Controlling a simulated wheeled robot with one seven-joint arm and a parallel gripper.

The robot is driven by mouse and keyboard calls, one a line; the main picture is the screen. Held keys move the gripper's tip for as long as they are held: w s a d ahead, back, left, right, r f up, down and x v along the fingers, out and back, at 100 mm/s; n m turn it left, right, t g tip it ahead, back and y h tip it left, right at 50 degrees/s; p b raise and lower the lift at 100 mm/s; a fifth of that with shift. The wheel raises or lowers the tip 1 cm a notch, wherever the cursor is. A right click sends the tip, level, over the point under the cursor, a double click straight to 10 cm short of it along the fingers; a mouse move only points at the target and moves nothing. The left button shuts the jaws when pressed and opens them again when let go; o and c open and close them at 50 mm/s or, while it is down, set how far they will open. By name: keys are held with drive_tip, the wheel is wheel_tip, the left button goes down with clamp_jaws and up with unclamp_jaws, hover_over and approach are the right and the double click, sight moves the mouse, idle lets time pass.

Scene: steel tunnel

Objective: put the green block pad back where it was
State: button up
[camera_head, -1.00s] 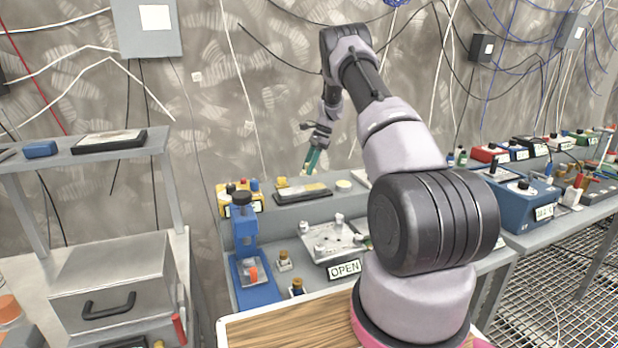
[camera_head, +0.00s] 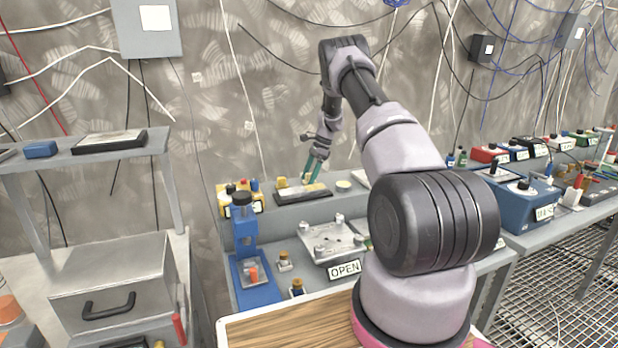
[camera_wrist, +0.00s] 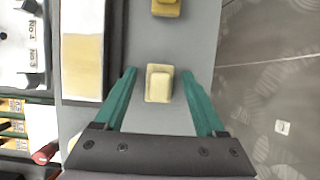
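My gripper (camera_head: 313,172) is open, with its teal fingers pointing down over the back shelf of the middle bench. In the wrist view my gripper (camera_wrist: 159,72) has a small pale cream block (camera_wrist: 159,84) between its fingertips, with a gap on both sides. No block pad that is clearly green shows in either view. A yellow block (camera_wrist: 166,7) lies farther up in the wrist view, and it also shows in the head view (camera_head: 281,183). A cream piece (camera_head: 343,186) sits right of the fingers in the head view.
A dark-framed tray (camera_head: 290,197) with a cream and tan face lies beside the fingers; its frame shows in the wrist view (camera_wrist: 116,50). The wall (camera_wrist: 270,90) is close behind. A blue press (camera_head: 245,240) and a metal plate fixture (camera_head: 330,243) stand in front.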

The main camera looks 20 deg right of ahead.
drive_tip(key=v, duration=1.2)
drive_tip(key=s+a+r+n+t, duration=0.1)
drive_tip(key=s+a+r+n, duration=0.15)
drive_tip(key=s+r, duration=0.4)
drive_tip(key=s+a+r+n+t+h, duration=0.1)
drive_tip(key=s+a+r, duration=0.3)
drive_tip(key=r, duration=0.6)
drive_tip(key=s+a+r+n+t, duration=0.1)
drive_tip(key=s+a+r+n, duration=0.15)
drive_tip(key=s+r, duration=0.4)
drive_tip(key=s+a+r+n+t, duration=0.1)
drive_tip(key=s+a+r+n, duration=0.15)
drive_tip(key=s, duration=0.45)
drive_tip(key=s+a+r+n+t, duration=0.1)
drive_tip(key=s+a+r, duration=0.3)
drive_tip(key=s, duration=0.3)
drive_tip(key=s+a+f+n+t+h, duration=0.1)
drive_tip(key=s+a+f+n+t, duration=0.1)
drive_tip(key=s, duration=1.1)
drive_tip(key=shift+s+a+f+n+h, duration=0.3)
drive_tip(key=shift+f+n, duration=0.25)
drive_tip(key=shift+n, duration=0.6)
drive_tip(key=shift+w, duration=0.1)
